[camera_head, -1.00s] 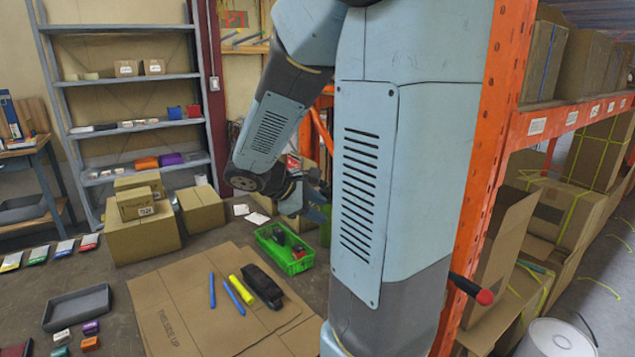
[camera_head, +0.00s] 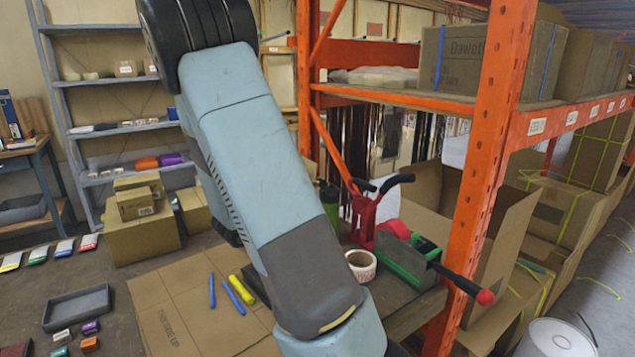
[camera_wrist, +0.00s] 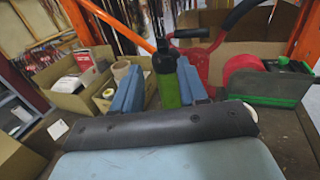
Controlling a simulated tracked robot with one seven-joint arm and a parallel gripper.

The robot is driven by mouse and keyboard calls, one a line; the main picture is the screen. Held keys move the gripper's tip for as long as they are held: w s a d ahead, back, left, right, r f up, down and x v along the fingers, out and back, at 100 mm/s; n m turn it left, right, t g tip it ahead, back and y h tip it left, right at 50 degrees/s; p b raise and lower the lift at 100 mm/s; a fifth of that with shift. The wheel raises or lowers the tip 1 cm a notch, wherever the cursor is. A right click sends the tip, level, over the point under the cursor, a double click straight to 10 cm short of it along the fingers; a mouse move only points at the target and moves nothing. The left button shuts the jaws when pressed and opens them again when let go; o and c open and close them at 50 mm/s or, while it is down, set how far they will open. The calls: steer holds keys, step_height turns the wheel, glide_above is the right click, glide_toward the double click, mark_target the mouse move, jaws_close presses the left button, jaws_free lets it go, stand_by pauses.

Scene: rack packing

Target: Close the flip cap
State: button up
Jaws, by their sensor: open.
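A green bottle (camera_wrist: 170,92) with a black top (camera_wrist: 164,57) stands upright beyond my fingers in the wrist view. Its green side also shows beside my arm in the head view (camera_head: 330,202). My gripper (camera_wrist: 158,88) is open, with one blue finger on each side of the bottle in the picture. The bottle looks farther off than the fingertips, and I see no contact. I cannot tell from these frames how the flip cap on the top stands. My gripper is hidden behind my arm in the head view.
A red tool with black handles (camera_head: 380,205), a tape dispenser (camera_head: 415,262) and a tape roll (camera_head: 361,265) are right of my arm. An orange rack post (camera_head: 480,170) rises beside them. An open carton (camera_wrist: 85,95) stands left of the bottle in the wrist view.

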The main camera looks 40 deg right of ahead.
mark_target(320, 180)
steer(key=x, duration=1.3)
steer(key=shift+d, duration=0.3)
steer(key=shift+c, duration=0.3)
